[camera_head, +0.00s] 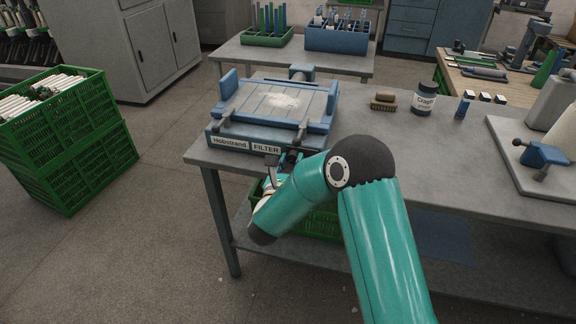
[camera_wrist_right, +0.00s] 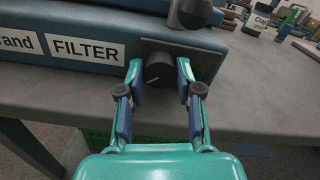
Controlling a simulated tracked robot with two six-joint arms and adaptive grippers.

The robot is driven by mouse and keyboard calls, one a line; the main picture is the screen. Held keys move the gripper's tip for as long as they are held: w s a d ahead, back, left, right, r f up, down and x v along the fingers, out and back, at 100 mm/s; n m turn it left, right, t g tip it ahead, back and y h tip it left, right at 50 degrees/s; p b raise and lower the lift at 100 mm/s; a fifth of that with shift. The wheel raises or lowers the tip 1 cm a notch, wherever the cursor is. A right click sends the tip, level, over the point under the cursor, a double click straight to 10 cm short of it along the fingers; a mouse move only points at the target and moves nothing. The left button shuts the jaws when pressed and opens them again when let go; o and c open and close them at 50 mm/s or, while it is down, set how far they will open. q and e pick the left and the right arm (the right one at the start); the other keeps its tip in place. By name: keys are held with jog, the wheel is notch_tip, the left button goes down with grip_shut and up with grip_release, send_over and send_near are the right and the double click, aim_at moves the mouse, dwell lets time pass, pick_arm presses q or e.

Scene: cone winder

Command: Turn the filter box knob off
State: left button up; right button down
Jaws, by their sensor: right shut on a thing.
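The blue filter box (camera_head: 240,142) sits on the grey table, with a white "FILTER" label on its front. It also shows in the right wrist view (camera_wrist_right: 120,18). Its round dark knob (camera_wrist_right: 158,68) is on a dark plate right of the label, with a pale mark at its lower left. My right gripper (camera_wrist_right: 159,76) has one finger on each side of the knob and is shut on it. In the head view my right gripper (camera_head: 285,162) is at the box's front, partly hidden by my arm. My left gripper is in neither view.
The grey table (camera_head: 400,160) carries a brush (camera_head: 383,100), a dark labelled jar (camera_head: 424,98) and a small blue bottle (camera_head: 462,108) to the right. Stacked green crates (camera_head: 95,155) stand on the floor at left. A green crate (camera_head: 318,222) is under the table.

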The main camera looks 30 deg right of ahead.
jog(key=n, duration=0.4)
jog(key=shift+w+d+r, duration=0.1)
jog(key=shift+r, duration=0.2)
jog(key=n+p, duration=0.1)
jog(key=n, duration=0.4)
jog(key=shift+f+n+p, duration=0.1)
jog(key=shift+n+p, duration=0.2)
jog(key=shift+n, duration=0.1)
jog(key=c, duration=0.8)
grip_release()
jog(key=shift+f, duration=0.15)
jog(key=shift+o, duration=0.2)
jog(key=shift+f, duration=0.1)
jog(key=shift+a+f, duration=0.2)
jog(key=shift+f, duration=0.1)
jog(key=v, duration=0.8)
jog(key=shift+r, duration=0.35)
